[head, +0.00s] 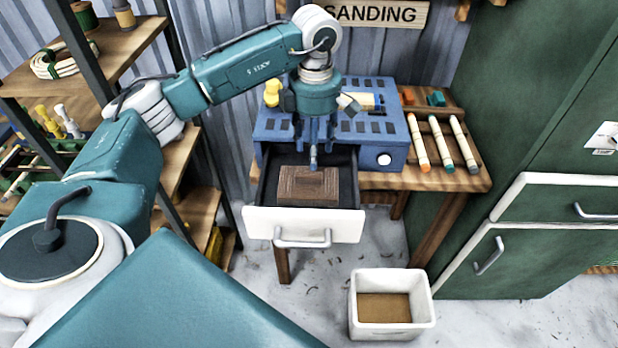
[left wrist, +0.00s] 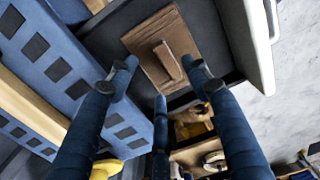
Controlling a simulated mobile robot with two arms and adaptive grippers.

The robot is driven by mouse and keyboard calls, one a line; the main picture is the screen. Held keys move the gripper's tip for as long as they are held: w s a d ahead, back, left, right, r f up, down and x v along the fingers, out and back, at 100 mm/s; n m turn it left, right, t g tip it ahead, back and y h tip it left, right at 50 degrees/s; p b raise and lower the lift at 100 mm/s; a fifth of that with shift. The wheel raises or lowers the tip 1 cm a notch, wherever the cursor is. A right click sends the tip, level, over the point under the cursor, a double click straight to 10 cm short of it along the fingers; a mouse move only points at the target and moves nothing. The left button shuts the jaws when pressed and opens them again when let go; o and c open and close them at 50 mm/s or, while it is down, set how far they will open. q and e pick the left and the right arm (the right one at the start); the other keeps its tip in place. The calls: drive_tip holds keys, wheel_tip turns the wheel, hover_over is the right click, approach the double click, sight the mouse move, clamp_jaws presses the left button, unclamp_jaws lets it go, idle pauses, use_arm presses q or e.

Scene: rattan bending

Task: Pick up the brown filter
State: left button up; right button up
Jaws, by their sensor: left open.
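The brown filter (head: 308,186) is a flat brown rectangular block with a raised ridge. It lies in the open drawer (head: 262,222) of the blue unit. My left gripper (head: 313,160) points down over the drawer, just above the filter's far side. In the left wrist view the filter (left wrist: 158,45) lies beyond the fingertips of my left gripper (left wrist: 160,80). The fingers are spread apart and nothing is between them. My right gripper is not in view.
The blue unit (head: 270,128) stands on a wooden table (head: 448,182), with several coloured-tip sticks to its right. A white bin (head: 392,333) stands on the floor below. A wooden shelf rack (head: 178,150) is at left and a green cabinet (head: 515,110) at right.

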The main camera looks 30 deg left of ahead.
sight(312, 173)
use_arm(q)
drive_tip(key=shift+s+d+f, duration=0.1)
drive_tip(key=shift+s+f, duration=0.15)
drive_tip(key=shift+f, duration=0.7)
drive_tip(key=shift+f+p, duration=0.6)
drive_tip(key=shift+f, duration=0.05)
wheel_tip(312, 173, down, 4)
drive_tip(key=shift+r+p, duration=0.15)
drive_tip(key=shift+p, duration=0.75)
drive_tip(key=shift+f, duration=0.45)
drive_tip(key=c, duration=0.9)
clamp_jaws()
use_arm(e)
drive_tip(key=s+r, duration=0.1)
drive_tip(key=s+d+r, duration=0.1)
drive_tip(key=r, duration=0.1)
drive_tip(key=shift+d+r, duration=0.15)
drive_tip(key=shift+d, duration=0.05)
